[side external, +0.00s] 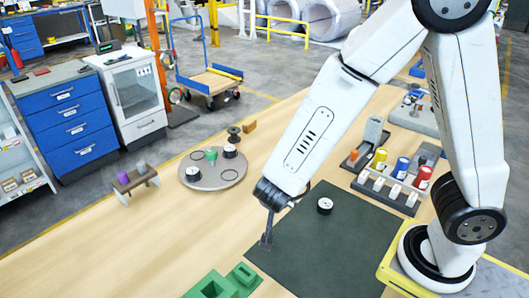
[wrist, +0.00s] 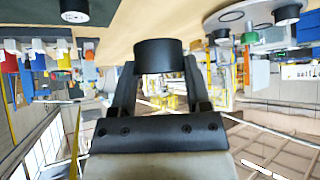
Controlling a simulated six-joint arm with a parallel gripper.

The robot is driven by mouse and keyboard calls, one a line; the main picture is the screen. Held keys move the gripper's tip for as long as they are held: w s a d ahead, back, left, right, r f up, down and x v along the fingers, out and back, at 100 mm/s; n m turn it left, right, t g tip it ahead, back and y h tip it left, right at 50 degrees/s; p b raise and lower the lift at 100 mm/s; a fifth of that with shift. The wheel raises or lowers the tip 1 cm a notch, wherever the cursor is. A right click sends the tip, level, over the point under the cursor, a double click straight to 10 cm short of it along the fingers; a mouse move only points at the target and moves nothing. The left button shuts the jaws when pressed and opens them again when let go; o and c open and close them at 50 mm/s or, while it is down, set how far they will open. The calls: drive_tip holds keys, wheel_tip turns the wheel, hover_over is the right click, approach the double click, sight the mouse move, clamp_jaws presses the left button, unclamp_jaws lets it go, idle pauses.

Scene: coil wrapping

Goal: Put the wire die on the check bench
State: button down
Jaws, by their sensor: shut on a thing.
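My gripper (wrist: 158,75) is shut on a black cylinder, which looks like the wire die (wrist: 158,55), held between its two fingers in the wrist view. In the side view my gripper (side external: 266,241) points down over the left edge of the dark mat (side external: 345,245); the held die cannot be made out there. A small raised wooden bench (side external: 136,182) at the left, possibly the check bench, bears a purple piece and a grey piece. Another black die with a white top (side external: 325,206) stands on the mat.
A round grey plate (side external: 213,181) with ring marks carries a green piece (side external: 211,154) and a black-and-white die (side external: 230,151). A dark spool (side external: 234,133) stands behind it. A rack with coloured spools (side external: 390,189) is at right, green blocks (side external: 222,285) in front. The left tabletop is mostly clear.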

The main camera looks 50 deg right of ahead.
drive_tip(key=s+f+m+g+h, duration=0.1)
drive_tip(key=s+f+m, duration=0.1)
drive_tip(key=s, duration=0.3)
drive_tip(key=shift+s+d+m+g, duration=0.15)
drive_tip(key=shift+s+m+g, duration=0.2)
drive_tip(key=shift+m+g, duration=0.05)
drive_tip(key=shift+f, duration=0.25)
drive_tip(key=shift+f, duration=1.8)
drive_tip(key=shift+f, duration=0.15)
drive_tip(key=shift+f, duration=1.9)
drive_tip(key=shift+f, duration=0.1)
drive_tip(key=shift+c, duration=0.3)
unclamp_jaws()
